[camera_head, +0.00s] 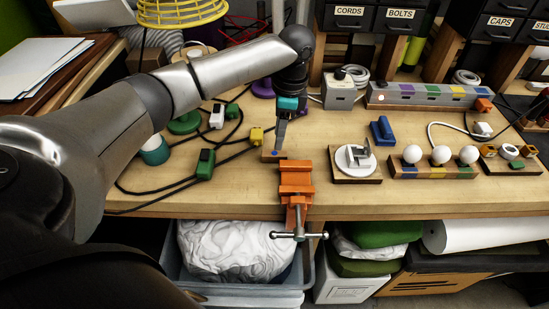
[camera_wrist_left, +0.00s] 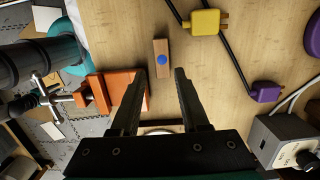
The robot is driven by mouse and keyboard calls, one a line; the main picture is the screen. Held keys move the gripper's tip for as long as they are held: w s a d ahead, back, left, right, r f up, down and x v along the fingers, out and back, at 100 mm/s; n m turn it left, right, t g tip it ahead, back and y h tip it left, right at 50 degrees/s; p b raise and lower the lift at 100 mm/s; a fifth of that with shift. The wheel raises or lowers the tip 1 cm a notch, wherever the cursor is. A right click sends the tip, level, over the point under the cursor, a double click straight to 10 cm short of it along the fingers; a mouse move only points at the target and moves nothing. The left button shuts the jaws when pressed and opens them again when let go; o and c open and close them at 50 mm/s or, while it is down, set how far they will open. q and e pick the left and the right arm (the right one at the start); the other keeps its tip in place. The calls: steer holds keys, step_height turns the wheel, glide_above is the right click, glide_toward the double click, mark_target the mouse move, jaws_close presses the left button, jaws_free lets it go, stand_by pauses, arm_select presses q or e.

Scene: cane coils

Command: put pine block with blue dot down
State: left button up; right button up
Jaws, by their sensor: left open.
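The pine block with the blue dot (camera_head: 268,156) lies on the wooden bench top, just behind the orange vise. In the left wrist view the block (camera_wrist_left: 162,46) lies lengthwise, with its blue dot facing up. My left gripper (camera_head: 279,147) points down at the block. In the left wrist view its two fingers (camera_wrist_left: 160,74) are apart, with the block's near end between or just beyond the tips. I cannot tell whether either finger touches the block. My right gripper is not in view.
The orange vise (camera_head: 296,178) is clamped to the bench's front edge, close to the block. A yellow plug (camera_head: 256,135) and a green plug (camera_head: 205,164) lie on black cords to the left. A white round fixture (camera_head: 355,160) stands to the right.

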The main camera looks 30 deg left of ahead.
mark_target(275, 153)
arm_select(q)
steer(key=f, duration=0.2)
steer(key=f+b, duration=0.1)
steer(key=f, duration=0.1)
steer(key=a+f, duration=0.1)
steer(key=f, duration=0.1)
steer(key=shift+s+f, duration=0.1)
steer(key=shift+f, duration=0.15)
jaws_close()
